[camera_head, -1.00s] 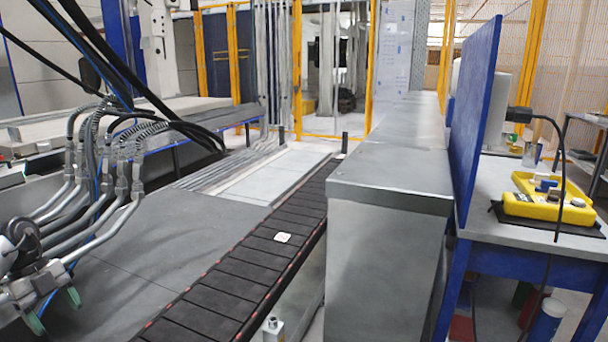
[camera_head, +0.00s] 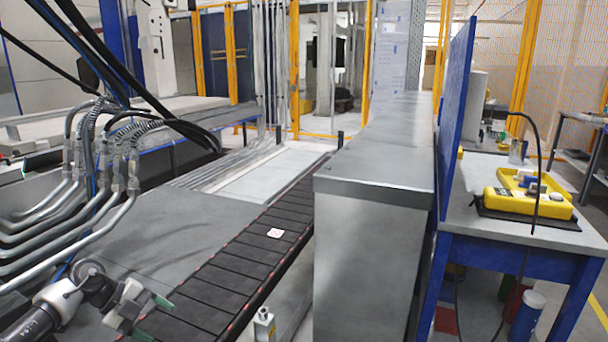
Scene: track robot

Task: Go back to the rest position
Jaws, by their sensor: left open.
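My left gripper (camera_head: 153,318) is at the lower left, above the grey floor plate and close to the left edge of the dark track. Its two green fingertips point right and stand apart, with nothing between them. Part of my left arm reaches in from the bottom left corner. My right gripper is not in view.
The dark slatted track (camera_head: 232,262) runs away from me with a small white piece (camera_head: 275,233) on it. A long grey metal cabinet (camera_head: 372,210) stands right of it. Grey hoses (camera_head: 75,225) fill the left side. A blue-framed table (camera_head: 515,225) holds a yellow device (camera_head: 538,200).

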